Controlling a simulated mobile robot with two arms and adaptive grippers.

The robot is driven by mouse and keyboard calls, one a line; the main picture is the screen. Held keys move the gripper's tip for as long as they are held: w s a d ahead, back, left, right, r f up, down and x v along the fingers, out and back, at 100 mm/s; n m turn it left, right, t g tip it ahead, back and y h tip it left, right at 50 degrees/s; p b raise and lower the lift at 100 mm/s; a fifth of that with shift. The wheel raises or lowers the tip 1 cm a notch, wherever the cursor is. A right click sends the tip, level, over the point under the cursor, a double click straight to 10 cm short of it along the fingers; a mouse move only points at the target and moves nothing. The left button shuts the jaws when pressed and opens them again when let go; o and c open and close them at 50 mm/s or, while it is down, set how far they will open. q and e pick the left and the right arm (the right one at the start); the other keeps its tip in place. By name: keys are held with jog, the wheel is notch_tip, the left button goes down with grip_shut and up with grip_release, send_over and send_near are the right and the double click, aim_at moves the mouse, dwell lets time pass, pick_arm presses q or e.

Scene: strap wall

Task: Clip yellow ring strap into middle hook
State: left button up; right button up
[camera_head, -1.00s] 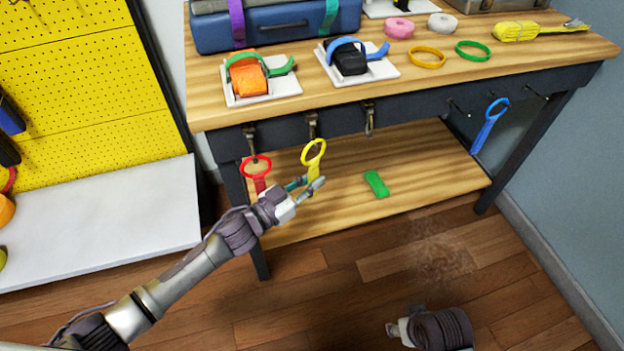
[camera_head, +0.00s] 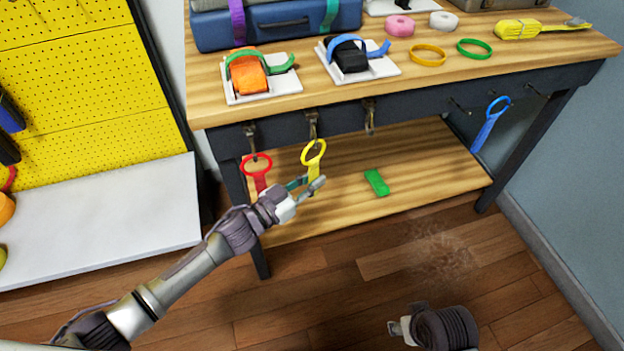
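The yellow ring strap (camera_head: 314,158) hangs upright at the middle hook (camera_head: 312,126), its ring just below the hook. I cannot tell whether the ring is clipped in. My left gripper (camera_head: 309,186) is at the strap's lower end, its fingers around or beside the yellow tail; I cannot tell whether they touch it. The red ring strap (camera_head: 257,167) hangs at the left hook (camera_head: 251,137). The right hook of this row (camera_head: 370,116) is empty. My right gripper (camera_head: 398,329) is low over the floor, apart from everything, only partly showing.
The workbench (camera_head: 400,97) carries buckles with straps, rings and a blue toolbox (camera_head: 275,27). A green strap piece (camera_head: 377,183) lies on the lower shelf (camera_head: 425,175). A blue ring strap (camera_head: 490,124) hangs at the right. The floor in front is clear.

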pick_arm(q)
jog(key=o, duration=0.4)
jog(key=v, duration=0.8)
jog(key=shift+s, duration=0.1)
